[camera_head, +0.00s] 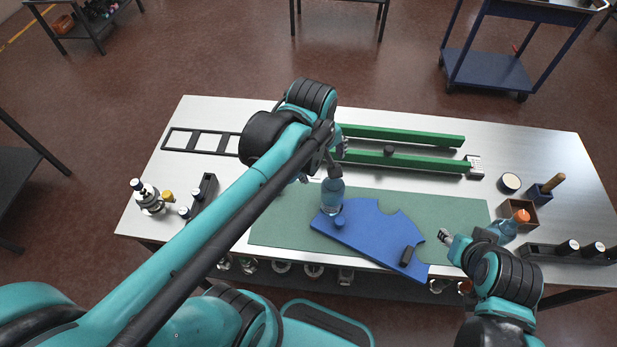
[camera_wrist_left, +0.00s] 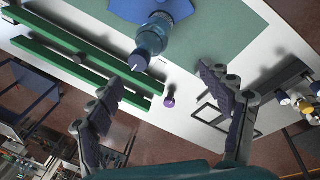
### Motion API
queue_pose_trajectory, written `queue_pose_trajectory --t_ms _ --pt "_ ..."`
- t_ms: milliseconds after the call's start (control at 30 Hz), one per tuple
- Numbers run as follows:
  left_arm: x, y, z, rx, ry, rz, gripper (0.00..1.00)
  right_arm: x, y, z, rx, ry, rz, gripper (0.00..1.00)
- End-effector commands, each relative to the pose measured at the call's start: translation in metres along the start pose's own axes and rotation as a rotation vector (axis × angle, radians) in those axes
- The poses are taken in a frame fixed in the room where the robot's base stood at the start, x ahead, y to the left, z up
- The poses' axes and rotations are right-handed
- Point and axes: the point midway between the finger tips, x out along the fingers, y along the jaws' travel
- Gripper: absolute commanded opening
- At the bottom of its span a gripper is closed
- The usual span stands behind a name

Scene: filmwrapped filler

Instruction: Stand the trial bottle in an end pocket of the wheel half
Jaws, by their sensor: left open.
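The blue wheel half (camera_head: 368,233) lies flat on the green mat, its left end towards the bench middle. A clear blue bottle (camera_head: 332,195) stands upright at that left end; I cannot tell whether its base is fully in the end pocket. In the left wrist view the bottle (camera_wrist_left: 152,40) stands against the wheel half (camera_wrist_left: 135,8), beyond the fingertips. My left gripper (camera_head: 322,168) is open and empty, just behind and above the bottle, apart from it. It also shows in the wrist view (camera_wrist_left: 165,88). My right gripper (camera_head: 446,238) is right of the wheel half, its jaws unclear.
Green rails (camera_head: 405,160) lie behind the green mat (camera_head: 285,225). A black rack (camera_head: 200,197) and small bottles stand at left.

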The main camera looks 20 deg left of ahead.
Motion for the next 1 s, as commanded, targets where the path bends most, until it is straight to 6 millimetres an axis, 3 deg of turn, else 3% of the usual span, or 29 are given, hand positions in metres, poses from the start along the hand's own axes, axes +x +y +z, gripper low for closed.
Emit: queue_pose_trajectory --t_ms 33,200,400,800,1000 --pt "-0.002 -0.015 0.003 0.138 0.033 0.045 0.79 0.0 0.0 0.0 0.0 0.0 0.0 0.39" --pt "-0.001 -0.046 0.009 0.621 0.19 0.151 0.79 0.0 0.0 0.0 0.0 0.0 0.0 0.39" --pt "0.003 -0.063 0.012 0.94 0.328 0.177 0.79 0.0 0.0 0.0 0.0 0.0 0.0 0.39" --pt "0.006 -0.066 0.012 0.999 0.353 0.175 0.79 0.001 0.0 0.001 0.0 0.0 0.0 0.39" --pt "0.036 -0.072 0.016 0.998 0.352 0.175 0.79 0.027 0.0 0.019 0.0 0.0 0.0 0.39"
